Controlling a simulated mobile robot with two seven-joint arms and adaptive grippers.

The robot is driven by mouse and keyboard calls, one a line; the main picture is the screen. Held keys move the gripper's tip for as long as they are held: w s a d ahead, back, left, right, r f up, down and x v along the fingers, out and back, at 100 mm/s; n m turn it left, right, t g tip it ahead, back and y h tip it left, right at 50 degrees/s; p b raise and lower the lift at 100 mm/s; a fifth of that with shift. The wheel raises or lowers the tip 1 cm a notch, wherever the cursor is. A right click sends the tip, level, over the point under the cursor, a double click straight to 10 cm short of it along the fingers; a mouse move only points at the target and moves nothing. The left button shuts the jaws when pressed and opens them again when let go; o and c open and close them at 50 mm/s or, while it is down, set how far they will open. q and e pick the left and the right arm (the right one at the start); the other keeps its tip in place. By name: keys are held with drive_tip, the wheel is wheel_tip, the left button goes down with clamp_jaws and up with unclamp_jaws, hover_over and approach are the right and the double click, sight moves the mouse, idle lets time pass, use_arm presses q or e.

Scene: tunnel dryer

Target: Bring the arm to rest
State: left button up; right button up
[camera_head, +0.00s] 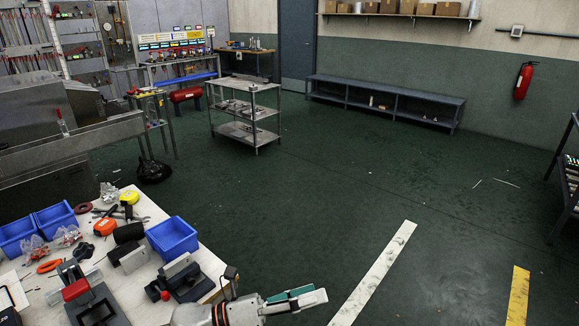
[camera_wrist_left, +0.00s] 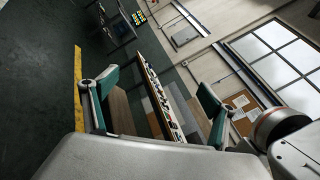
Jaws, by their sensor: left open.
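My left gripper (camera_head: 297,299) is at the bottom of the head view, out past the right edge of the workbench and above the green floor. It points to the right. In the left wrist view its two green-padded fingers (camera_wrist_left: 158,98) stand wide apart with nothing held between them. A shelf and wall show beyond them. My right gripper is in neither view.
A workbench (camera_head: 150,300) at lower left carries blue bins (camera_head: 172,237), vises and hand tools. A steel cart (camera_head: 245,110) stands at the back. A low grey bench (camera_head: 385,101) lines the wall. The floor right of the workbench is mostly free.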

use_arm(q)
drive_tip(key=w+a+f+n+t+y+p, duration=0.1)
drive_tip(key=a+f+n+t+y, duration=0.45)
drive_tip(key=n, duration=0.65)
drive_tip(key=w+a+f+n+t+y+p, duration=0.1)
drive_tip(key=a+f+n+t+y, duration=0.5)
drive_tip(key=n, duration=0.6)
drive_tip(key=s+a+f+n+g+y, duration=0.5)
drive_tip(key=s+a+f+n+g, duration=0.1)
drive_tip(key=s+a+f+n, duration=0.7)
drive_tip(key=s+a+f, duration=0.2)
drive_tip(key=s, duration=0.1)
drive_tip(key=shift+s+a+f+p, duration=0.15)
drive_tip(key=shift+a+f+p, duration=0.15)
drive_tip(key=shift+a, duration=0.1)
drive_tip(key=shift+y, duration=0.25)
